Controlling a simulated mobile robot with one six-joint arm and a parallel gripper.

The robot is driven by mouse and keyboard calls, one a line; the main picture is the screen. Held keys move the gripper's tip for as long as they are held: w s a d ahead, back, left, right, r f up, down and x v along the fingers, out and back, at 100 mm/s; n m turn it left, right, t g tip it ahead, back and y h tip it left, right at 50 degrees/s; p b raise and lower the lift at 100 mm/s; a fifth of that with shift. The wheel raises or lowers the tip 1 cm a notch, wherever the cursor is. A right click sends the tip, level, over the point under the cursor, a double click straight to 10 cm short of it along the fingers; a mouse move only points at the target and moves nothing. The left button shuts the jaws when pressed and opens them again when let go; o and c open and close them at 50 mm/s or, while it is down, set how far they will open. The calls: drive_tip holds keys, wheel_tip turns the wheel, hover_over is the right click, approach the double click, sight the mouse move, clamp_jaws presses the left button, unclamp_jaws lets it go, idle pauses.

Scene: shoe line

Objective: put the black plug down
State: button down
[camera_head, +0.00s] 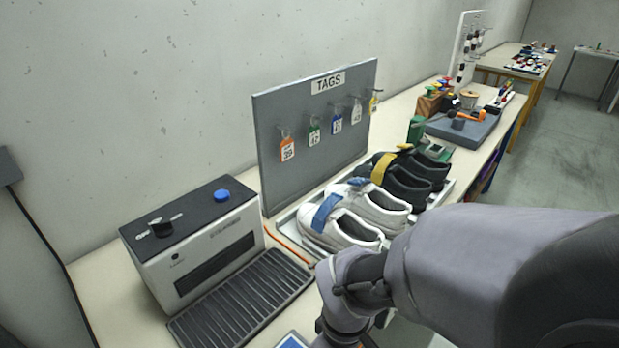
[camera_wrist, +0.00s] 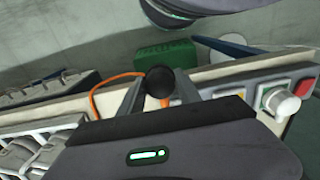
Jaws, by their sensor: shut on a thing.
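The black plug (camera_wrist: 158,82) shows as a dark round end in the wrist view, between the two fingers of my gripper (camera_wrist: 158,90). My gripper is shut on it. An orange cable (camera_wrist: 108,78) runs beside the plug in the wrist view, and part of an orange cable (camera_head: 286,243) also shows by the box machine (camera_head: 205,245) in the head view. The machine has a blue button and a dark knob on top. In the head view my arm hides my gripper and the plug.
In the head view, white shoes (camera_head: 352,216) and black shoes (camera_head: 408,176) stand near a grey TAGS board (camera_head: 275,125). A ribbed roller strip (camera_head: 240,305) lies before the machine. In the wrist view, a white knob (camera_wrist: 284,103) and coloured buttons sit right; a green box (camera_wrist: 165,60) stands beyond.

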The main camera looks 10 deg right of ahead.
drive_tip(key=w+d+p, duration=0.1)
drive_tip(key=w, duration=0.2)
drive_tip(key=w+p, duration=0.2)
drive_tip(key=w, duration=0.2)
drive_tip(key=w+d+f+p, duration=0.1)
drive_tip(key=w, duration=0.3)
drive_tip(key=shift+d, duration=0.3)
wheel_tip(320, 180, down, 4)
drive_tip(key=shift+w+r+b, duration=0.1)
drive_tip(key=shift+b, duration=0.7)
drive_tip(key=shift+r, duration=0.15)
drive_tip(key=c, duration=0.9)
unclamp_jaws()
drive_tip(key=shift+f, duration=0.2)
drive_tip(key=shift+o, duration=0.3)
